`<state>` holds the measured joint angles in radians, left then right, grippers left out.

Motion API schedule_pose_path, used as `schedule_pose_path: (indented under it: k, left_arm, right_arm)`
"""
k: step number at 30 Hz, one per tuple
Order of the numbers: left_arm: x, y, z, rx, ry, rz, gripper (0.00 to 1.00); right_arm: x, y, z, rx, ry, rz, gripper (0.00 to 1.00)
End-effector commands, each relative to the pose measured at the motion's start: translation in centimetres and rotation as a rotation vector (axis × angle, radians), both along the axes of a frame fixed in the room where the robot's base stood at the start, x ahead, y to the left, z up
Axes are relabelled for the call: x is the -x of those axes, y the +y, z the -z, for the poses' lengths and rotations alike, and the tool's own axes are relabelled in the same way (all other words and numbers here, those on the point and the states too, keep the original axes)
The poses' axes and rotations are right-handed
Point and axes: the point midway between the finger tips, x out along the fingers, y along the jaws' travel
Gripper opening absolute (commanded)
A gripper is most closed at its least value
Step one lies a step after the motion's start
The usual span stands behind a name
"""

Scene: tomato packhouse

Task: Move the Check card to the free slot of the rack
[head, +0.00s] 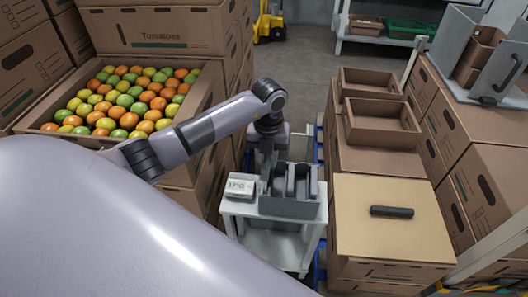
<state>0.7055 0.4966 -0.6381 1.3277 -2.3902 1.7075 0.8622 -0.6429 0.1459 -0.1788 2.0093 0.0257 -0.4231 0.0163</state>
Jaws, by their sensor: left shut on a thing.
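A grey rack (290,207) with upright dividers stands on a small white table (238,211). My left arm reaches over from the left and bends down to the rack. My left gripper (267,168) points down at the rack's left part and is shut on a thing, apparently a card. The gripper and the arm hide most of that thing, and no Check lettering can be read. I cannot tell whether it is in a slot or just above the rack, nor which slot is free. My right gripper is not in view.
A small white box (240,186) with a printed label lies beside the rack on the left. A crate of tomatoes (189,121) is at the left. Cardboard boxes (405,185) stand close at the right, with a dark handheld object (392,212) on top.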

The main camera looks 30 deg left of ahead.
Motion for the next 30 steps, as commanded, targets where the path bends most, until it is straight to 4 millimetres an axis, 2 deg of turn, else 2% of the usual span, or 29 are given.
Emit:
schedule_pose_path:
  k: [1, 30]
  left_arm:
    - [0.06, -0.35, 0.72, 0.002, 0.0, 0.002, 0.0]
    - [0.04, -0.27, 1.22, 0.001, 0.0, 0.001, 0.0]
  right_arm:
    - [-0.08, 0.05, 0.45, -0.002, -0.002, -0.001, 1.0]
    - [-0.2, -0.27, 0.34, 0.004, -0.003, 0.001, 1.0]
